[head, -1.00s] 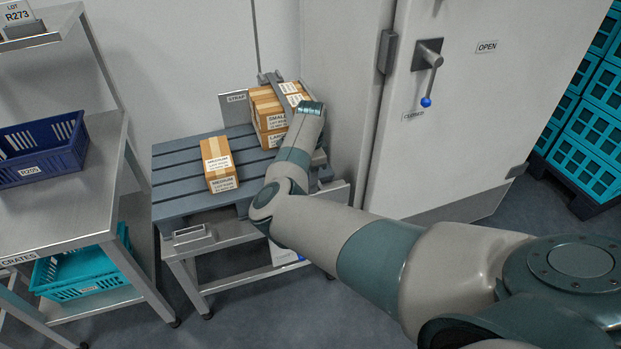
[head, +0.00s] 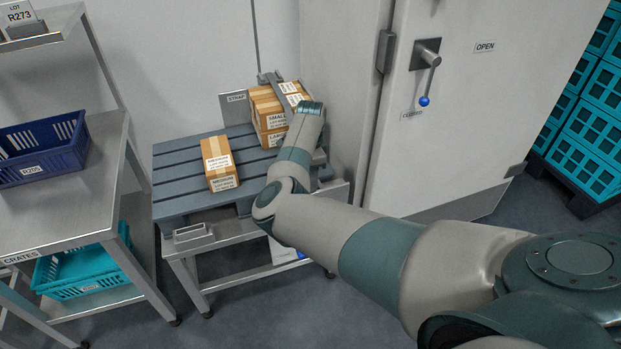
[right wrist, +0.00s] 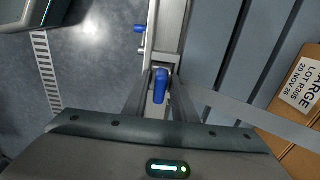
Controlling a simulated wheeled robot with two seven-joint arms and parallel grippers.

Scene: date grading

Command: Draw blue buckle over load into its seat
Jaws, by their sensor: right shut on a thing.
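The blue buckle (right wrist: 160,86) sits between the fingertips of my right gripper (right wrist: 161,84) in the right wrist view, beside the metal rail at the edge of the slatted deck. The gripper is shut on it. A grey strap (right wrist: 250,114) runs from near the gripper across the slats towards the load. The load is a stack of cartons (head: 268,106) at the back right of the deck, with a grey band over its top. In the head view my right arm hides the gripper and buckle. I cannot make out the seat clearly. My left gripper is not in view.
A single carton (head: 219,163) stands on the slatted deck (head: 178,180), left of the stack. A steel rack (head: 60,215) with a dark blue crate (head: 42,150) is at left. A door (head: 455,120) stands close on the right. A small blue knob (right wrist: 139,29) sits beside the rail.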

